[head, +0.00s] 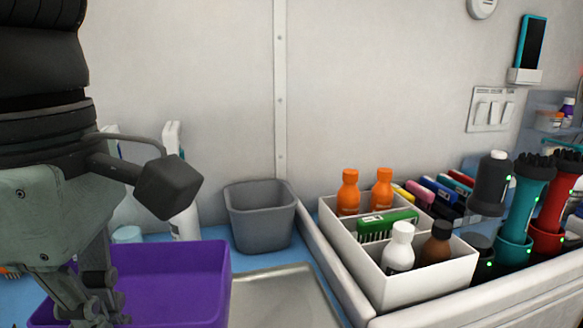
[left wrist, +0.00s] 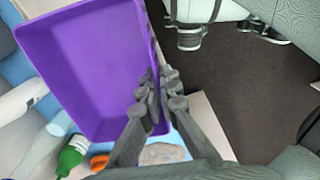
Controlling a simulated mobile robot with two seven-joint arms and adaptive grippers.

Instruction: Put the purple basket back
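The purple basket (head: 178,283) is at the lower left of the head view, over the blue counter, and looks empty in the left wrist view (left wrist: 85,60). My left gripper (head: 100,305) comes down at its near left side. In the left wrist view its fingers (left wrist: 158,100) are closed on either side of the basket's wall, pinching it. The basket's underside is hidden, so I cannot tell whether it touches the counter. My right gripper is in neither view.
A grey bin (head: 262,222) stands behind the basket, with a grey metal tray (head: 280,300) to the right. A white divided caddy (head: 425,283) holds bottles and a green brush. White bottles (head: 184,215) stand behind my arm.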

